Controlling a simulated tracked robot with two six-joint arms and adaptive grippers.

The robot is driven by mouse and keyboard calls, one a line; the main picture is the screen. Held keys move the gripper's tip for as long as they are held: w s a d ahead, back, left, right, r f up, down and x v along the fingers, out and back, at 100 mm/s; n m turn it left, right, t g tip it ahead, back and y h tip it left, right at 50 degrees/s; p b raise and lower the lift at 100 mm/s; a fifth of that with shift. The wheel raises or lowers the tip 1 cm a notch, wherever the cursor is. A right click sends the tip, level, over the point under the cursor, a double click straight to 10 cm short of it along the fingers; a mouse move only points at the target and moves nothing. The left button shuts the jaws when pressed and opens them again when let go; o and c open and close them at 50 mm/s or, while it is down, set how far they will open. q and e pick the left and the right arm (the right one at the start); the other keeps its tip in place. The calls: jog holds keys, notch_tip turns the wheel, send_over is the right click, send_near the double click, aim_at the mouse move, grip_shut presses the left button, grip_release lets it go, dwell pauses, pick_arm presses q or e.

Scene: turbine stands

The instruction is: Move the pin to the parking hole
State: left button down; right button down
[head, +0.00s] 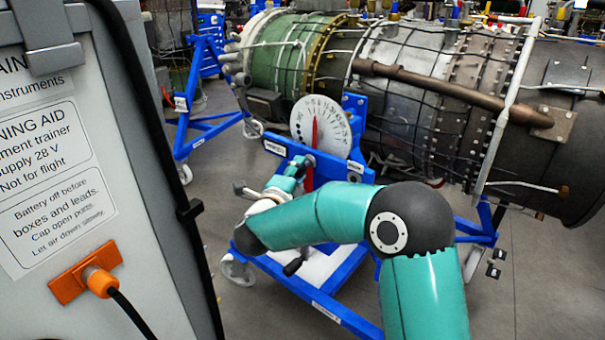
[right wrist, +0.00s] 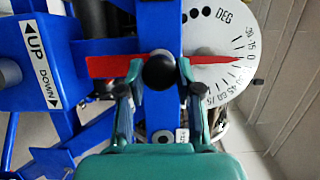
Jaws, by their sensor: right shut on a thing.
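My right gripper (head: 301,165) reaches the blue stand's dial bracket in the head view. In the right wrist view its two fingers (right wrist: 160,70) are closed on either side of a round black knob, which I take as the head of the pin (right wrist: 160,72). The knob sits in front of a red pointer (right wrist: 105,66); the pin's shaft is hidden behind it. A white dial marked DEG (right wrist: 225,50) lies behind, with several dark round spots near its edge. I cannot tell which spot or hole is the parking hole. My left gripper is not in view.
The blue stand (head: 345,318) has wheels and carries a large turbine engine (head: 400,85). An UP/DOWN label (right wrist: 42,65) is on the blue frame. A grey instrument case (head: 160,250) with an orange plug (head: 98,281) fills the left. Grey floor is open at the lower right.

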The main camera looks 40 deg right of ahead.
jog(key=shift+a, duration=0.1)
jog(key=shift+a, duration=0.6)
dwell(0.3)
jog(key=s+a+b, duration=0.1)
jog(key=a+b, duration=0.1)
jog(key=a, duration=0.5)
jog(key=shift+s+b, duration=0.25)
jog(key=shift+b, duration=0.05)
dwell(0.4)
